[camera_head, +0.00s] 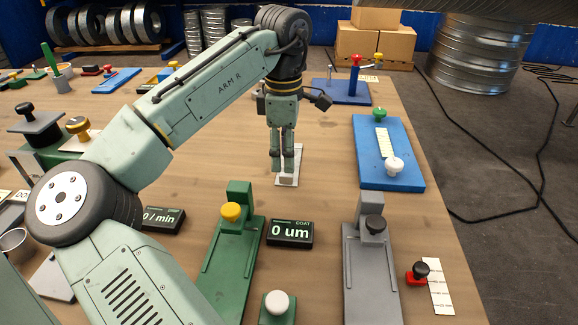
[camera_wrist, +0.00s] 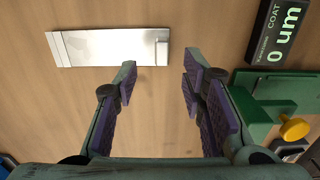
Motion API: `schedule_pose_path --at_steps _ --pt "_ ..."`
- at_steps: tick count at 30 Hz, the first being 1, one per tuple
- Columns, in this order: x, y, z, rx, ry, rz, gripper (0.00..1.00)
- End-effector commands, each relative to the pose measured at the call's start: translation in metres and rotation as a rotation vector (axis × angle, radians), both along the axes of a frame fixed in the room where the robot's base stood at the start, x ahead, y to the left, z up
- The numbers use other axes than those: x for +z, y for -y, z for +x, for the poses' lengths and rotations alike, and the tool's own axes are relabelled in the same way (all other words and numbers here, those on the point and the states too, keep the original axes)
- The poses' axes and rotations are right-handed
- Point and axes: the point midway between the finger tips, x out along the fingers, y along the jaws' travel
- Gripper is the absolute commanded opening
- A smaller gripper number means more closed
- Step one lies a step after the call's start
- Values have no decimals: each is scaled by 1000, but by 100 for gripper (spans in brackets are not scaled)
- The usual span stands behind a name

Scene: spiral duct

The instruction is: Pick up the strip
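A light metallic strip (camera_head: 295,163) lies flat on the wooden table, partly hidden behind my fingers in the head view. In the wrist view the strip (camera_wrist: 112,47) is shiny, with a paler band at its left end. My gripper (camera_head: 282,168) points down over the strip in the head view. In the wrist view my gripper (camera_wrist: 158,72) is open and nothing is between its fingers. The strip appears beyond the fingertips there and mostly to the left, its right end near the gap. I cannot tell the exact height above it.
A black COAT display (camera_head: 290,233) reading 0 um stands in front, between a green fixture (camera_head: 236,262) and a grey fixture (camera_head: 371,270). A blue board (camera_head: 388,165) with a white knob lies to the right. Bare wood surrounds the strip.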

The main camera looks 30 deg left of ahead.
Motion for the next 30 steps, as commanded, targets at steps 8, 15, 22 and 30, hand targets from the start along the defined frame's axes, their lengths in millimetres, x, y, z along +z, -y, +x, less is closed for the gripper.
schedule_pose_path --at_steps 8,15,22,30 --pt "-37 3 -3 0 -3 0 38" --pt "-51 4 -2 -1 0 -1 38" --pt "-51 4 -2 -1 -1 0 31" --pt "-51 4 -2 -1 -1 0 13"
